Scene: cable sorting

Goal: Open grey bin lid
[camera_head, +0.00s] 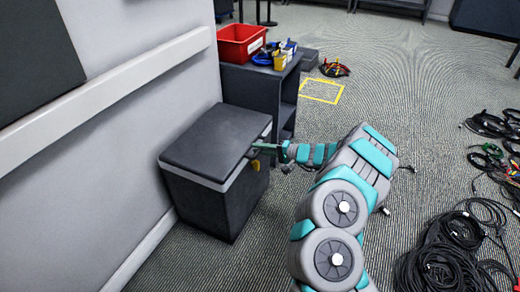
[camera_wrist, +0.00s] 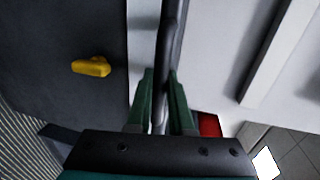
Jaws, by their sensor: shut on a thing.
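The grey bin (camera_head: 210,205) stands on the carpet against the left wall. Its dark grey lid (camera_head: 215,140) looks flat and down on the bin, with a pale band under its edge. A yellow latch (camera_head: 256,165) sits on the bin's right-hand side, and the latch also shows in the wrist view (camera_wrist: 91,67). My gripper (camera_head: 259,149) is at the lid's right edge, just above the latch. In the wrist view my gripper (camera_wrist: 164,78) has its green fingers on either side of the dark lid edge (camera_wrist: 173,35), shut on it.
A dark shelf unit (camera_head: 258,90) behind the bin carries a red bin (camera_head: 242,42) and small tools. A yellow floor outline (camera_head: 321,90) lies beyond. Black cable coils (camera_head: 440,262) cover the floor at right. A white wall rail (camera_head: 110,95) runs above the bin.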

